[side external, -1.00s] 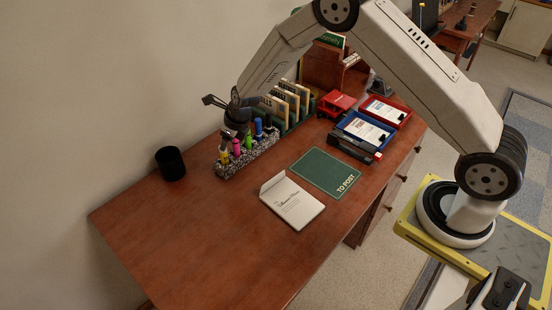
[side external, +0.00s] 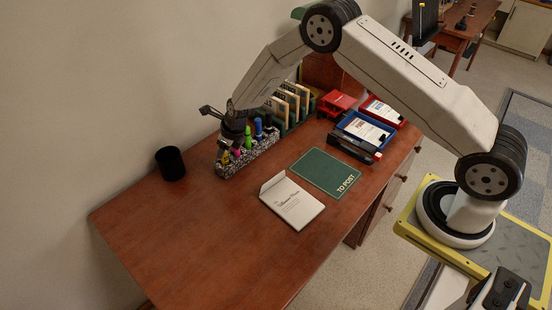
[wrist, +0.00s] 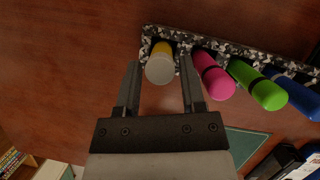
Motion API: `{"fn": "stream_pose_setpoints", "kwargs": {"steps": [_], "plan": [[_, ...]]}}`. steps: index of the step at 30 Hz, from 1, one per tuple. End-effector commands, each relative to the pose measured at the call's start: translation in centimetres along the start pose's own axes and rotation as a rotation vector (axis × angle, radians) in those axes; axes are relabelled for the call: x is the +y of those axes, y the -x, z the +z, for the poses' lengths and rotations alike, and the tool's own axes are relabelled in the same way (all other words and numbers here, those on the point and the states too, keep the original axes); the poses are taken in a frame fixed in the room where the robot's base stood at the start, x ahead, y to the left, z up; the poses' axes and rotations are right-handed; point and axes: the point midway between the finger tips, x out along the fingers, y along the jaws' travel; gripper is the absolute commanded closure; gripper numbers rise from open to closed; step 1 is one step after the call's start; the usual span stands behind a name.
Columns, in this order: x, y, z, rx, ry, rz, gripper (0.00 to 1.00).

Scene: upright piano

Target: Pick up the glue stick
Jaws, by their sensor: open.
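A yellow stick with a pale grey round end (wrist: 160,66), which looks like the glue stick, stands in the left end of a speckled black-and-white holder. In the side view the yellow stick (side external: 224,156) is partly hidden by my gripper. My gripper (wrist: 160,74) is open above it, pointing down, with one finger on each side of the grey end in the wrist view. I see a gap on both sides. In the side view my gripper (side external: 230,143) is over the near left end of the holder (side external: 236,165).
Pink (wrist: 213,77), green (wrist: 257,84) and blue (wrist: 292,94) pens stand in the same holder, the pink one close to my right finger. A black cup (side external: 170,163) stands to the left. A white booklet (side external: 291,203) and green mat (side external: 325,173) lie right. The front desk is clear.

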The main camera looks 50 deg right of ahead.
Motion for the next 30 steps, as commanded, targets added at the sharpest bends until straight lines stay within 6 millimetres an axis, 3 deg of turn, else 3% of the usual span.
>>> {"fn": "stream_pose_setpoints", "kwargs": {"steps": [10,28,29,30], "plan": [[-0.1,-2.9,0.1,0.0,0.001,0.0,0.49],[-0.1,-3.2,0.1,-0.001,0.0,0.0,0.49],[-0.1,-3.2,0.1,-0.001,0.0,0.0,0.52],[-0.1,-3.2,0.1,-0.001,0.0,0.001,0.65]]}}
